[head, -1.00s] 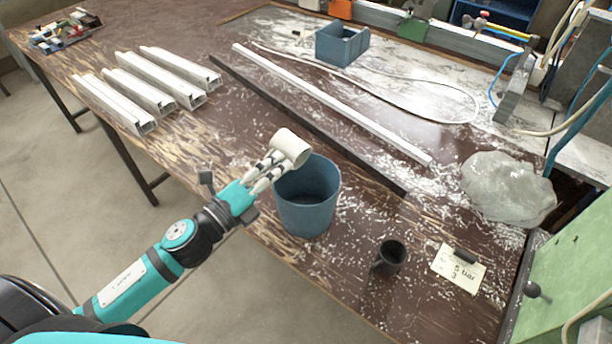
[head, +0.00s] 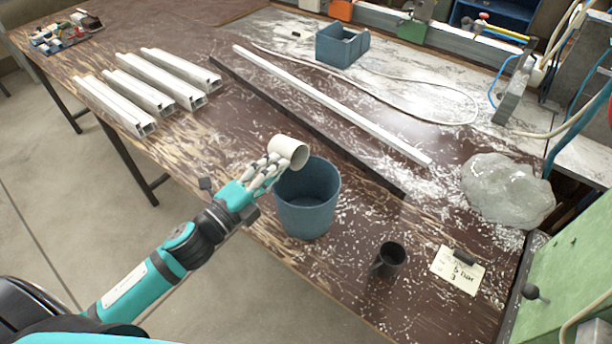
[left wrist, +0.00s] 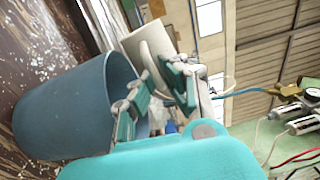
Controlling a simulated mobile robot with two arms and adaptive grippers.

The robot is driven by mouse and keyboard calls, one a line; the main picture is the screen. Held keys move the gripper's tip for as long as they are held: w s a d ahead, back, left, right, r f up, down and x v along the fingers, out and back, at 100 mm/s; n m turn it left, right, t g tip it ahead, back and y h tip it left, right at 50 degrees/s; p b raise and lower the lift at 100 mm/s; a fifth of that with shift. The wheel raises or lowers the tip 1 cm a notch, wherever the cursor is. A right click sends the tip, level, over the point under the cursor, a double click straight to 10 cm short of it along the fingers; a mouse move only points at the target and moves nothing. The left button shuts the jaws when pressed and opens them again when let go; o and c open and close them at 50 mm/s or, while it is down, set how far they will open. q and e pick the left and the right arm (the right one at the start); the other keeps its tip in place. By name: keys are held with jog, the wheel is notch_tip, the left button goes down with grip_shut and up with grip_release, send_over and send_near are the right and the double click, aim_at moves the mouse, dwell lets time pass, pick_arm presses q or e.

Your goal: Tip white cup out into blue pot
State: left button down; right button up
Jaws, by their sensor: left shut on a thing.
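The white cup (head: 288,151) is held tilted on its side above the rim of the blue pot, its open mouth facing right and downward. My left gripper (head: 264,172) is shut on the white cup; the cup also shows between the fingers in the left wrist view (left wrist: 146,46). The blue pot (head: 306,208) stands upright on the bench just right of and below the gripper, and fills the left of the left wrist view (left wrist: 65,112). Nothing is seen falling from the cup. My right gripper is not in view.
A dark mug (head: 388,259) and a paper note (head: 457,270) lie to the right of the pot. Behind it run a dark bar (head: 300,120) and a white profile (head: 330,103). A clear plastic bag (head: 508,190) sits at right. White shavings cover much of the bench.

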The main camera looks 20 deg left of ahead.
aim_at(278, 140)
pick_arm(q)
jog(key=n, duration=0.1)
jog(key=a+n, duration=0.1)
jog(key=w+a, duration=0.1)
jog(key=shift+r+n+p, duration=0.25)
jog(key=shift+n+p, duration=0.1)
jog(key=shift+n, duration=0.05)
notch_tip(278, 140, up, 2)
jog(key=n+y+p, duration=0.1)
jog(key=n+p, duration=0.4)
jog(key=p, duration=0.1)
jog(key=shift+a+n, duration=0.15)
jog(key=shift+n, duration=0.25)
jog(key=shift+w+a+f+n+p, duration=0.15)
jog(key=shift+a+f+n+p, duration=0.15)
jog(key=shift+n+p, duration=0.6)
jog(key=w+a+f+n+y+b, duration=0.1)
jog(key=w+a+f+n, duration=0.1)
jog(key=a+f+n, duration=0.3)
jog(key=f+n, duration=0.2)
jog(key=shift+w+a+n+b, duration=0.15)
jog(key=shift+a+n+b, duration=0.1)
jog(key=shift+n+b, duration=0.15)
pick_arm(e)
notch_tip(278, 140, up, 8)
